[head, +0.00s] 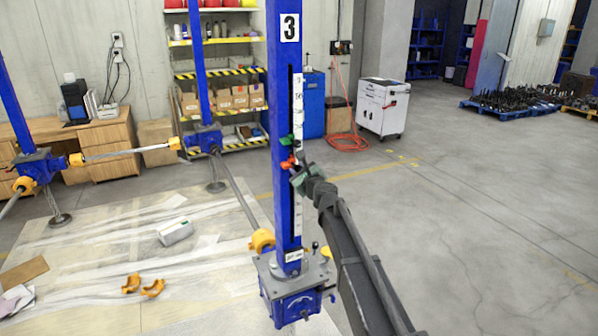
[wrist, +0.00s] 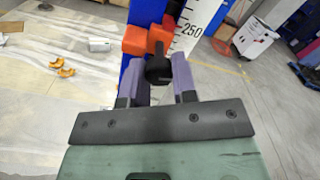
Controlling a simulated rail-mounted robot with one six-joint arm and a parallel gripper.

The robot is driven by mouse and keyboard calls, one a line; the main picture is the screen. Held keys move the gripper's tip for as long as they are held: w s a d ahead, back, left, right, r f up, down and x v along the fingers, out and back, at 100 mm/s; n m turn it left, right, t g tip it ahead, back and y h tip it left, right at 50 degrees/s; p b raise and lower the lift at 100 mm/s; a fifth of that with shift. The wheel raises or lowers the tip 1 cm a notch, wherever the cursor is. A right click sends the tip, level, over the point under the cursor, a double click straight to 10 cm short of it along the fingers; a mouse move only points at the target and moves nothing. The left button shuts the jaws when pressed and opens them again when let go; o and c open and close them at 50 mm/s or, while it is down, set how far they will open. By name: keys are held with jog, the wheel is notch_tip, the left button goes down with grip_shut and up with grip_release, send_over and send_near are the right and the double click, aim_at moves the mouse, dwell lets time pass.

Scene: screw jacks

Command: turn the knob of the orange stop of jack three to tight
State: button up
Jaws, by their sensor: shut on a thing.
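Jack three is the blue column (head: 285,120) with a "3" plate and a white scale (head: 298,110) down its front. Its orange stop (head: 287,163) sits on the column just below a green stop (head: 286,142). In the wrist view the orange stop (wrist: 148,40) is beside the scale near the 250 mark, with a black knob (wrist: 159,70) facing me. My gripper (wrist: 159,82) is shut on the black knob, one purple-grey finger on each side. In the head view my gripper (head: 297,172) reaches the stop from the right. The knob is hidden there.
The jack's blue gearbox (head: 292,300) stands below, with a small lever at its right. Other blue jacks (head: 205,138) stand behind to the left, joined by shafts. Orange coupling halves (head: 152,288) lie on the floor sheeting.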

jog(key=shift+m, duration=1.1)
jog(key=o, duration=0.9)
jog(key=shift+o, duration=0.2)
jog(key=shift+s, duration=0.1)
jog(key=v, duration=1)
jog(key=shift+s+d, duration=0.2)
jog(key=shift+s, duration=0.05)
